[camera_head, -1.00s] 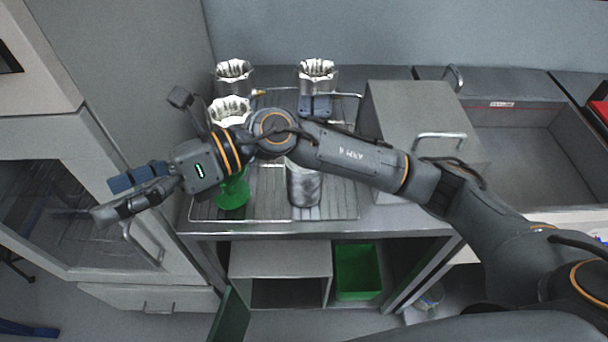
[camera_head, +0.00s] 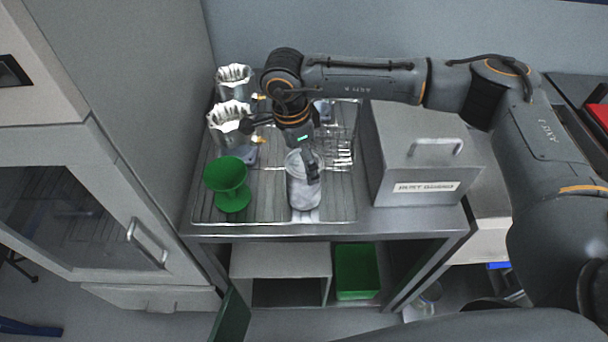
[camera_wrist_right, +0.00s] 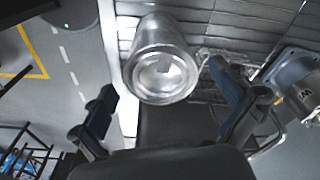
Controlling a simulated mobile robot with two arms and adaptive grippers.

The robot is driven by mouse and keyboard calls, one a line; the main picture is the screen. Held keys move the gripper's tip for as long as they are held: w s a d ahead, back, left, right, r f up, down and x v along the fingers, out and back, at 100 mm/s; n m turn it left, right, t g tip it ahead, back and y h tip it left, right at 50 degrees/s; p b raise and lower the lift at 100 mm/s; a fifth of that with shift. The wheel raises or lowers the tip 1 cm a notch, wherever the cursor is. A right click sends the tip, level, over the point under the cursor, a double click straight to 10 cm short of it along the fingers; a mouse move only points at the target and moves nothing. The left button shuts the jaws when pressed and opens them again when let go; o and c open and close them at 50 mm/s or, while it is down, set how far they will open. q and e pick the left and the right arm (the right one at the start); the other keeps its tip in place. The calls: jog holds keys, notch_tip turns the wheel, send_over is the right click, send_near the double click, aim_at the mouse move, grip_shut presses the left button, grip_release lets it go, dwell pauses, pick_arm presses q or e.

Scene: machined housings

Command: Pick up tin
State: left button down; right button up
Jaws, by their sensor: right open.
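The tin (camera_head: 303,190) is a silvery cylinder standing upright near the front of the rack on the metal table. In the right wrist view the tin (camera_wrist_right: 162,62) shows its round end just ahead of the fingers. My right gripper (camera_head: 309,166) reaches down over the tin in the head view, and one finger overlaps its upper right side. In the right wrist view my right gripper (camera_wrist_right: 165,105) is open, with a finger on either side below the tin and a gap to each. I cannot tell whether a finger touches the tin. My left gripper is not in view.
A wire basket (camera_head: 341,150) is close behind right. A grey dust box (camera_head: 425,160) is at the right. The table's front edge (camera_head: 320,229) is near.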

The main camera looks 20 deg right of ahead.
jog(key=shift+d+f, duration=0.1)
jog(key=shift+f, duration=0.65)
jog(key=shift+f+p, duration=0.2)
jog(key=shift+p, duration=0.25)
jog(key=f+p, duration=0.2)
jog(key=f, duration=0.1)
jog(key=shift+d+f, duration=0.3)
jog(key=shift+d, duration=0.1)
jog(key=shift+f, duration=0.6)
jog(key=c, duration=1.7)
